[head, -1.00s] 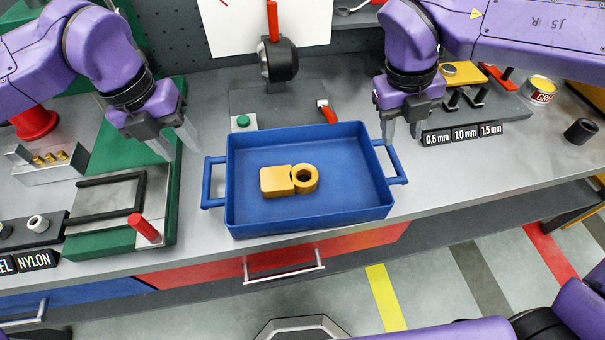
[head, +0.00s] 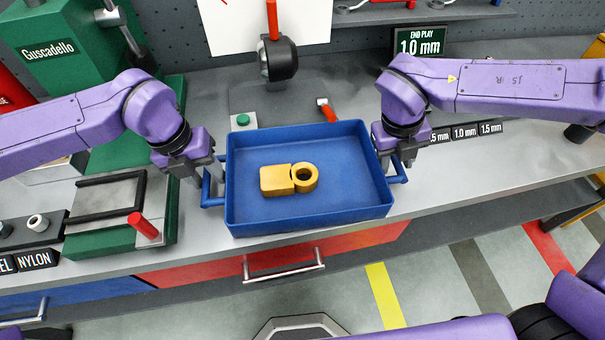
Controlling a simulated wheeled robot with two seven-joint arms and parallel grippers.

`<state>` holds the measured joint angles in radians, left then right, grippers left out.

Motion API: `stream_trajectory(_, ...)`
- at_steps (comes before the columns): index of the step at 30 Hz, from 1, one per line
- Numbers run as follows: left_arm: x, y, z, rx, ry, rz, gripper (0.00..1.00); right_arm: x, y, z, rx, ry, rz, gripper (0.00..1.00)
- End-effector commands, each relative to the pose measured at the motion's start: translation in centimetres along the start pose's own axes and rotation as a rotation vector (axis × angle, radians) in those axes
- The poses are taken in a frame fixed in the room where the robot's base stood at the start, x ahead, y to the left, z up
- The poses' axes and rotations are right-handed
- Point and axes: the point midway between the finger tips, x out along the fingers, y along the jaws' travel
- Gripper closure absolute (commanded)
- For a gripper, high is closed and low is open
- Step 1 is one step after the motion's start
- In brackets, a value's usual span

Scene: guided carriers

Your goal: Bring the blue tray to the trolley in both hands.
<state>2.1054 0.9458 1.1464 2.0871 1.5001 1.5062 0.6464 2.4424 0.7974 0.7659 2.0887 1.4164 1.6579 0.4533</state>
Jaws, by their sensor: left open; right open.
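The blue tray (head: 345,206) sits on the grey workbench near its front edge, with a handle at each short side. A yellow part with a block and a ring (head: 277,180) lies inside it. My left gripper (head: 208,178) is open at the tray's left handle (head: 207,192). My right gripper (head: 396,166) is open at the right handle (head: 398,170). Both sets of fingers overlap the handles in the picture; I cannot tell whether they touch them. The trolley is not recognisable in this view.
A green fixture with a red peg (head: 144,227) stands left of the tray. A black-headed tool with a red handle (head: 279,60) stands behind it. Thickness labels (head: 465,132) lie to the right. A drawer handle (head: 285,268) juts below the bench edge. Striped floor shows at the lower right.

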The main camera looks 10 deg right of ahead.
Motion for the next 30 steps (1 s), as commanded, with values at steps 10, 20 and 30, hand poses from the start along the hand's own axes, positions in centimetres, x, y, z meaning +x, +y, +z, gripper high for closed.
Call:
stream_trajectory(10, 0.4, 0.0, 0.0, 0.001, 0.001, 0.0, 0.6, 0.4, 0.0, 0.0, 0.0, 0.0, 0.0, 0.61)
stream_trajectory(20, 0.3, 0.0, 0.0, 0.0, 0.0, 0.0, 1.0, 0.3, 0.0, 0.0, 0.0, 0.0, 0.0, 1.0)
stream_trajectory(30, -1.1, -0.3, 0.1, 0.0, -0.003, -0.001, 1.0, -1.1, -0.3, 0.1, 0.001, -0.003, 0.001, 1.0)
